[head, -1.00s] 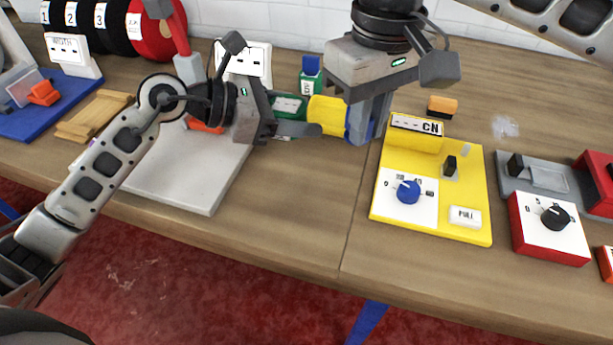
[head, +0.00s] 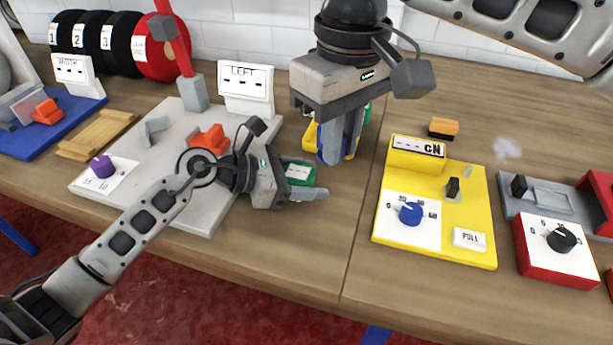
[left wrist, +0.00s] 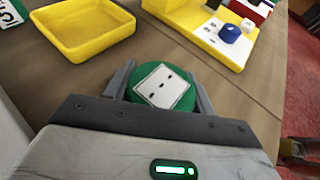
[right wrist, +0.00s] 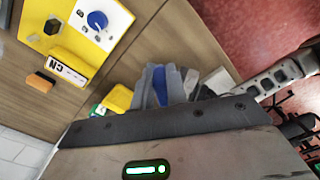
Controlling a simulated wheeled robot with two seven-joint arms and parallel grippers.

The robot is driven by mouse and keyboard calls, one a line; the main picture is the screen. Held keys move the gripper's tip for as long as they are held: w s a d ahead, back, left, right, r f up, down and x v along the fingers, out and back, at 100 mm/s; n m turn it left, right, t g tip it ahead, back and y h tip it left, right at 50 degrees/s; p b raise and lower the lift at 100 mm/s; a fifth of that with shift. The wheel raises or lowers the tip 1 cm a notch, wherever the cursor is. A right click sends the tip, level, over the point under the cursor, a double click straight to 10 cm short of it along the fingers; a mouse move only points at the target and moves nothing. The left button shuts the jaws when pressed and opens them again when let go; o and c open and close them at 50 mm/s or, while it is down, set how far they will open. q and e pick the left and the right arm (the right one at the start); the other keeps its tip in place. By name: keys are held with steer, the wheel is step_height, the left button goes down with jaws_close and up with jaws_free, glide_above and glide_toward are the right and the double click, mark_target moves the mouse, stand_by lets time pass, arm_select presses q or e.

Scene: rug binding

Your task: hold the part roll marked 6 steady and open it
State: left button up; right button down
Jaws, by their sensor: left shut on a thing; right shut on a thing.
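My left gripper (head: 312,182) is shut on a round green piece (head: 299,173) with a white label, above the bench. In the left wrist view the green piece (left wrist: 165,86) sits between both fingers; its label shows dark marks that I cannot read as a 6. My right gripper (head: 336,155) points down, farther back, shut on a blue piece (right wrist: 161,85) mostly hidden by its fingers. The two grippers are apart. A yellow open tray (left wrist: 88,32) lies behind, partly hidden by the right gripper in the head view.
A green block marked 5 (left wrist: 12,10) stands beside the tray. A yellow panel with a blue knob (head: 440,245) lies to the right, then a red box with a black knob (head: 555,255). A grey board with a sign reading LEFT (head: 247,85) is at left. Bare bench lies in front.

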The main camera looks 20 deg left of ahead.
arm_select(q)
steer(key=shift+f, duration=0.2)
steer(key=o, duration=1.4)
steer(key=shift+r, duration=0.1)
